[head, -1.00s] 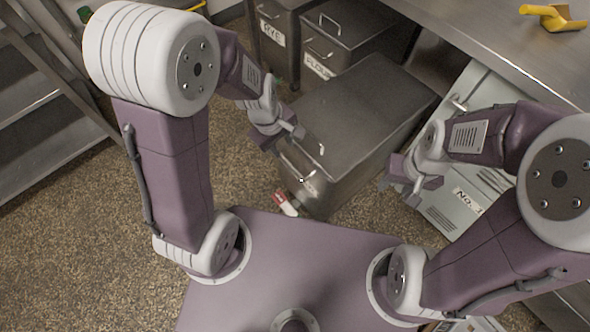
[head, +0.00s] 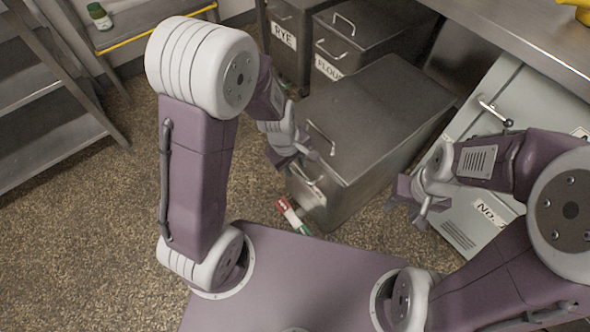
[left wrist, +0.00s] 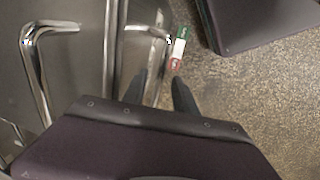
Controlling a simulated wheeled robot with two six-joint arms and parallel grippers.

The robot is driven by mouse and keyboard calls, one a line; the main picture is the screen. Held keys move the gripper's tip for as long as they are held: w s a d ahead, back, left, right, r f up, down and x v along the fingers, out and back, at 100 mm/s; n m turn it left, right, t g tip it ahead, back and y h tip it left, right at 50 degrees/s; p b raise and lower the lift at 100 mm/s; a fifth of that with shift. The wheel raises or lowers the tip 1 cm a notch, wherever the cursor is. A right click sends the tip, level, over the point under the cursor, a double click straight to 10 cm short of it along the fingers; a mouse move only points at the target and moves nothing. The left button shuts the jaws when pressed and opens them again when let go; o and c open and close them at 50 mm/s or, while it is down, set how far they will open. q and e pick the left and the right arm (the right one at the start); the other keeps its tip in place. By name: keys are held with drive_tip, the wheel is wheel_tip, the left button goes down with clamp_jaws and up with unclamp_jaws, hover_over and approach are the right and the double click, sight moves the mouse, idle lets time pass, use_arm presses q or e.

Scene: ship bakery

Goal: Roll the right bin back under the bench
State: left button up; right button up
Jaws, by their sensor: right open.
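The right bin (head: 375,115) is a grey metal box with a flat lid, pulled out from the bench onto the speckled floor. It has a lid handle and a front handle (head: 308,183), which shows in the left wrist view (left wrist: 143,30). My left gripper (head: 302,155) is at the bin's front end. In the left wrist view its two fingers (left wrist: 162,92) are apart, with the front handle's bar appearing between them; contact cannot be told. My right gripper (head: 417,203) is open and empty, right of the bin, before a pale cabinet.
Bins labelled RYE (head: 284,37) and FLOUR (head: 328,68) stand behind, near the steel bench (head: 500,35). The pale cabinet (head: 520,100) is at right. A red, white and green object (head: 293,215) lies on the floor by my base. Open floor lies left.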

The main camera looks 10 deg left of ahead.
use_arm(q)
drive_tip(key=shift+f, duration=0.35)
clamp_jaws()
idle(1.2)
